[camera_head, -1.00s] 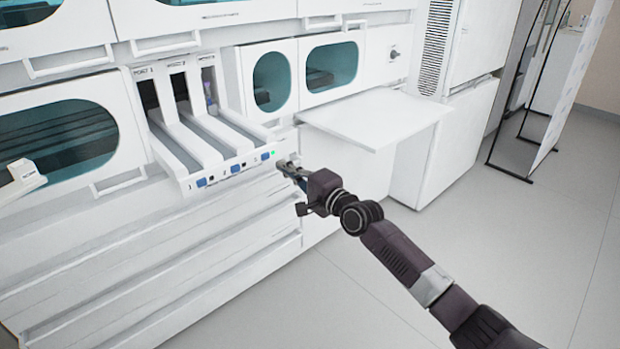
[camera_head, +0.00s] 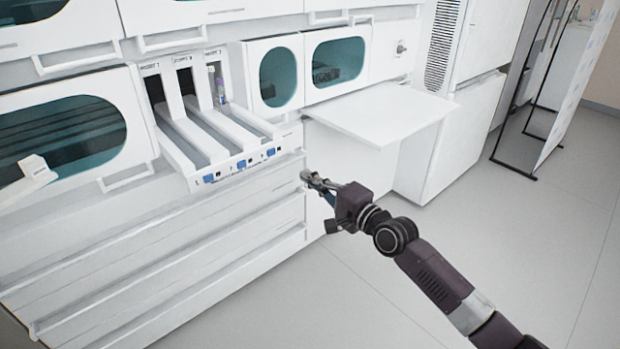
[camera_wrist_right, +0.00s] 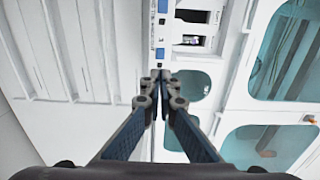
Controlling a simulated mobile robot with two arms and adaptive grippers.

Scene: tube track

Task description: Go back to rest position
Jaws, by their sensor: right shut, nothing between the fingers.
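My right gripper (camera_head: 306,177) is shut and empty in the head view. It hangs in free air to the right of the white tube track (camera_head: 225,155) and below the white shelf. In the right wrist view its two blue-sided fingers (camera_wrist_right: 158,78) meet at their tips, with nothing between them. The track has several sloping lanes with blue buttons along its front edge. A small tube with a purple part (camera_head: 220,88) stands at the back of the rightmost lane. My left gripper is in neither view.
A flat white shelf (camera_head: 385,112) juts out behind my right gripper. White cabinets with teal windows (camera_head: 338,62) line the wall. A white block-like part (camera_head: 35,172) sticks out at the left. Open grey floor (camera_head: 540,230) lies to the right, with a dark-framed panel (camera_head: 560,100) beyond.

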